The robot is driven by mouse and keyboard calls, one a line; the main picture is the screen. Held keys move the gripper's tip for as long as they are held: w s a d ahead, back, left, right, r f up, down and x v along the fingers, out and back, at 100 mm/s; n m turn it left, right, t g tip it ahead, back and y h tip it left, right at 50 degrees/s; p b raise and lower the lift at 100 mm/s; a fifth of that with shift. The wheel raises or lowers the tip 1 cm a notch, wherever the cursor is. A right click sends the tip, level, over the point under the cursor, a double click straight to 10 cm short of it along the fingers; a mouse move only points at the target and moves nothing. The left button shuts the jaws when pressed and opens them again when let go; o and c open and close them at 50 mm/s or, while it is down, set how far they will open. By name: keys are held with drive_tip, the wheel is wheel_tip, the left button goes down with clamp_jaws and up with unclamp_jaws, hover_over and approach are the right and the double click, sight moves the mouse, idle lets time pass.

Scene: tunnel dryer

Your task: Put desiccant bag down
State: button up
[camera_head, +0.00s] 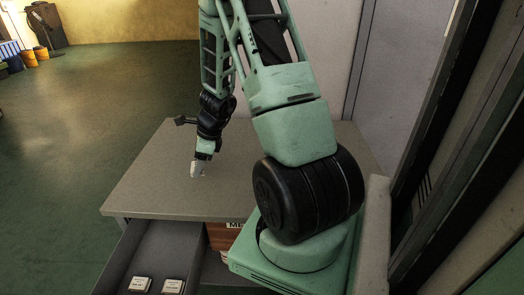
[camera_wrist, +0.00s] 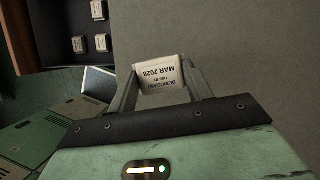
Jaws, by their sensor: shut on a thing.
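The desiccant bag (camera_wrist: 159,75) is a small pale packet with printed text reading "DESICCANT" and "MAR 2028". In the wrist view it sits between the two fingers of my gripper (camera_wrist: 160,88), which is shut on it. In the head view my gripper (camera_head: 198,166) points down over the grey tabletop (camera_head: 150,190), left of the table's middle. The bag is tiny there, at the fingertips. I cannot tell whether it touches the tabletop.
An open grey drawer (camera_head: 137,255) below the table's front edge holds more pale packets (camera_head: 174,286). Beside it is a brown box (camera_head: 225,238) with a partly hidden label. Most of the tabletop around my gripper is clear. A wall stands behind the table.

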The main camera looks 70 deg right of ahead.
drive_tip(key=r+m, duration=0.2)
hover_over(214, 184)
drive_tip(key=s, duration=0.2)
drive_tip(key=shift+h, duration=0.4)
drive_tip(key=f, duration=0.2)
drive_tip(key=f+b, duration=0.1)
drive_tip(key=f, duration=0.1)
drive_tip(key=f+b, duration=0.1)
drive_tip(key=shift+w+d+f, duration=0.15)
drive_tip(key=shift+d+f, duration=0.2)
drive_tip(key=shift+f, duration=0.05)
drive_tip(key=shift+t, duration=0.3)
drive_tip(key=shift+f+b, duration=1.05)
drive_tip(key=shift+f, duration=1)
drive_tip(key=shift+f, duration=0.1)
drive_tip(key=shift+f, duration=0.15)
drive_tip(key=o, duration=1)
drive_tip(key=shift+c, duration=0.2)
drive_tip(key=shift+r, duration=0.25)
